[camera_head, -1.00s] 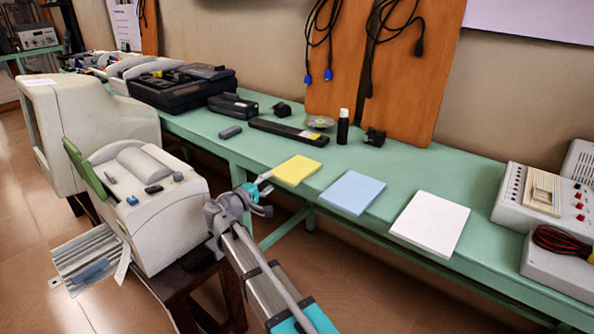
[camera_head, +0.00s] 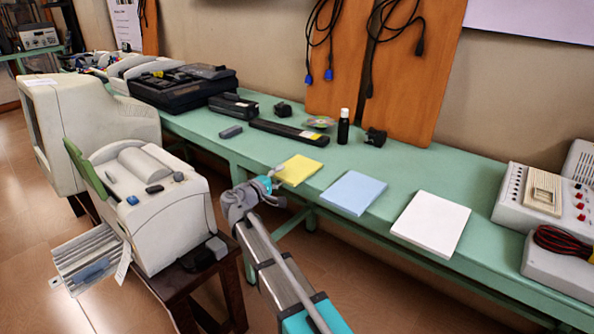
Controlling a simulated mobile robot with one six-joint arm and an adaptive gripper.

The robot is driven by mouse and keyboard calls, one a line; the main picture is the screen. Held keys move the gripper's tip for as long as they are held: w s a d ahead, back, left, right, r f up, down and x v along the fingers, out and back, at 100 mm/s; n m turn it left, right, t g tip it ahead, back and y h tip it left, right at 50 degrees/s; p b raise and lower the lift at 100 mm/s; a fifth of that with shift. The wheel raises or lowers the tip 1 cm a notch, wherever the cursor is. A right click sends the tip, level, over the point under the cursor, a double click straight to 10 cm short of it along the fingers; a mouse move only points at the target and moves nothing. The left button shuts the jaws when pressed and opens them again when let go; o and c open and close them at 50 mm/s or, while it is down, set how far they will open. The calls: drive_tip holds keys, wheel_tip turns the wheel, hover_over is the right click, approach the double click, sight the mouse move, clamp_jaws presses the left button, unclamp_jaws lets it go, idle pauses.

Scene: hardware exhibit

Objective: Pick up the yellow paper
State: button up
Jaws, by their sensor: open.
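The yellow paper (camera_head: 301,171) is a flat, pad-like sheet near the front edge of the green bench, left of a blue one. My gripper (camera_head: 276,176) is at its left front corner, seen small and partly hidden by my own wrist. It is open with nothing visible in it. The gripper overlaps the paper's left edge in the picture; I cannot tell whether it touches it.
A blue pad (camera_head: 353,192) and a white pad (camera_head: 430,223) lie to the right on the green bench (camera_head: 395,175). A black bar-shaped device (camera_head: 289,132), a small black bottle (camera_head: 343,127) and a disc (camera_head: 319,122) stand behind. A beige machine (camera_head: 165,215) is left of my arm.

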idle(0.4)
clamp_jaws()
